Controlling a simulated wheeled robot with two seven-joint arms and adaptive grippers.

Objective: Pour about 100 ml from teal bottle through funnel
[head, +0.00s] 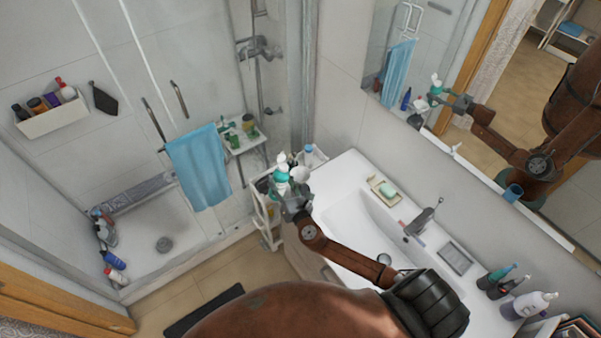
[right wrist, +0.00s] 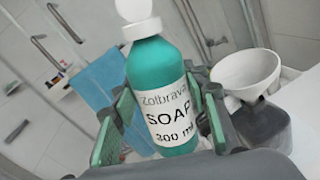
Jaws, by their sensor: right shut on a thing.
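The teal bottle (head: 281,179) is in my right gripper (head: 284,188), above the cart beside the sink. In the right wrist view the teal bottle (right wrist: 160,95) has a white label reading SOAP 300 ml and a white rounded top. It leans slightly. The green finger pads of my right gripper (right wrist: 165,118) stand on both sides of it. A white funnel (right wrist: 248,76) sits in the mouth of a dark grey container (right wrist: 262,130), to the right of the bottle. The funnel (head: 300,173) also shows just right of the bottle in the head view. My left gripper is out of view.
The white cart (head: 264,222) stands between the shower and the white sink counter (head: 345,172). A blue towel (head: 199,165) hangs at the shower. A soap dish (head: 382,190) and a faucet (head: 424,217) are on the counter. A mirror reflects my arm.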

